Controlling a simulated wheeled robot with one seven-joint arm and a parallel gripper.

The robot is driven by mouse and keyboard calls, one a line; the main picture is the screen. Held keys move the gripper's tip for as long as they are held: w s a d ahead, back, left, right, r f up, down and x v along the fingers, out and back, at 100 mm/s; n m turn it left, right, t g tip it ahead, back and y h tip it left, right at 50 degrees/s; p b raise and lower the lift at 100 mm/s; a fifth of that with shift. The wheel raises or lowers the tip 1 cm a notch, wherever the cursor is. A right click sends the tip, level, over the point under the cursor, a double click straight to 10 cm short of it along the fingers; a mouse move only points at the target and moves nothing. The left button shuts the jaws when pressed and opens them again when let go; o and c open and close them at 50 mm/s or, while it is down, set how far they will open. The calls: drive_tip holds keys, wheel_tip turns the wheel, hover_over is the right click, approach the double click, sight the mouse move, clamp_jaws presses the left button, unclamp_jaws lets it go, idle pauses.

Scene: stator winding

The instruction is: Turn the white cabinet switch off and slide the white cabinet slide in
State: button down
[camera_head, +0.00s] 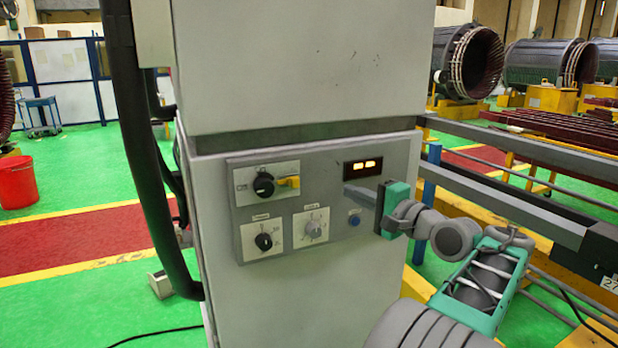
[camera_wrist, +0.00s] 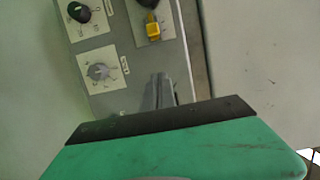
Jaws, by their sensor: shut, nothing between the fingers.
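The white cabinet (camera_head: 290,70) stands upright in the middle of the head view, with a grey control panel (camera_head: 330,236) on its front. At the panel's upper left, a black rotary switch (camera_head: 264,184) sits on a white plate with a yellow piece (camera_head: 290,182) protruding just to its right. The yellow piece also shows near the top of the wrist view (camera_wrist: 153,28), beside the black switch (camera_wrist: 148,3). I cannot tell for certain which part is the slide. My gripper (camera_head: 360,190) is shut and empty in front of the panel's right part, right of the yellow piece.
The panel also carries a lower black knob (camera_head: 264,241), a grey knob (camera_head: 314,228), a blue button (camera_head: 354,220) and a lit display (camera_head: 363,167). A thick black cable (camera_head: 150,150) runs down the cabinet's left side. Metal rails (camera_head: 530,190) lie to the right.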

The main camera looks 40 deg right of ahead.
sight(290, 182)
drive_tip(key=w+p, duration=0.9)
drive_tip(key=shift+w+a+r, duration=0.1)
drive_tip(key=shift+w, duration=0.05)
drive_tip(key=a, duration=0.2)
drive_tip(key=w+a+p, duration=0.1)
drive_tip(key=shift+w+a, duration=0.2)
drive_tip(key=shift+a, duration=0.15)
